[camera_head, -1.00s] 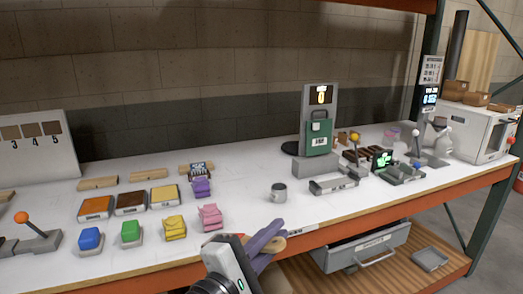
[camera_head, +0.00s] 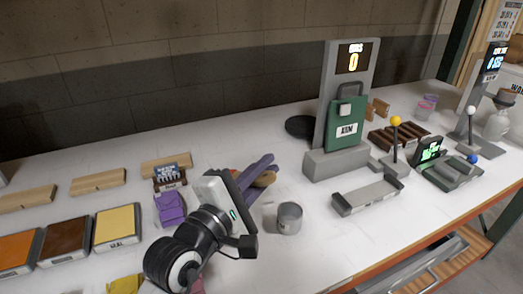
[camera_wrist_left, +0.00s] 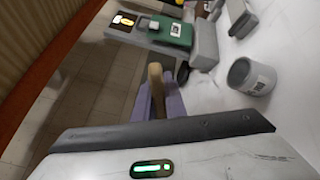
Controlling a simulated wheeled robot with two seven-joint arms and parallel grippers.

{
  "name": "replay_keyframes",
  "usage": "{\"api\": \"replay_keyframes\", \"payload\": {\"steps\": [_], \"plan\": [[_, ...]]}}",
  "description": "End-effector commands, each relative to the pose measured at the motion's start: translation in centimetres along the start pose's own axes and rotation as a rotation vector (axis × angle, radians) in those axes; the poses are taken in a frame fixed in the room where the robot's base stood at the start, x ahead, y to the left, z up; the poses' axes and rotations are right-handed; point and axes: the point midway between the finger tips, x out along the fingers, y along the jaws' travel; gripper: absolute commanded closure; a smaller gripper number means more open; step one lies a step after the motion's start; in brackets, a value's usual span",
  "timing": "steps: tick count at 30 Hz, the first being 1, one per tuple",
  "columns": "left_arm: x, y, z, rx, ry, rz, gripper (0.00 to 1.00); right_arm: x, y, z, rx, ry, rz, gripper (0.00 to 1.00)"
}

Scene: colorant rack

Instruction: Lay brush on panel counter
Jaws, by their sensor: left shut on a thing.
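My left gripper (camera_head: 264,170), with purple fingers, is over the white counter (camera_head: 310,241), left of and behind a grey cup. It is shut on the brush (camera_head: 266,179), of which only a tan wooden part shows between and beside the fingers. In the left wrist view the brush (camera_wrist_left: 155,76) sticks out past the fingers; its other end is hidden. A grey stand (camera_head: 350,105) with a display reading 0 and a green panel (camera_head: 346,123) stands further right. I cannot tell whether the brush touches anything. My right gripper is not in view.
The grey cup (camera_head: 289,219) stands close to the gripper. A shallow grey tray (camera_head: 368,197) lies before the stand, and a yellow-knobbed lever (camera_head: 395,121) is at its right. A black disc (camera_head: 300,127) lies behind. Coloured blocks and wooden pieces fill the left. White surface between is clear.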

Motion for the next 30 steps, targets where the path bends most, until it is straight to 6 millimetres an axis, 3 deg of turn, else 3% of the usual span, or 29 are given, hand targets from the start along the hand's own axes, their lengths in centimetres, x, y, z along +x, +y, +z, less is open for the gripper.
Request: {"api": "replay_keyframes", "payload": {"steps": [14, 30], "plan": [[-0.3, 0.0, 0.1, 0.000, 0.002, 0.001, 1.00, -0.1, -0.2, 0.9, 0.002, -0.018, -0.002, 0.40], [-0.2, -4.3, -2.0, 0.002, 0.002, -0.001, 1.00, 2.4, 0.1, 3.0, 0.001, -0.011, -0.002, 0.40]]}}
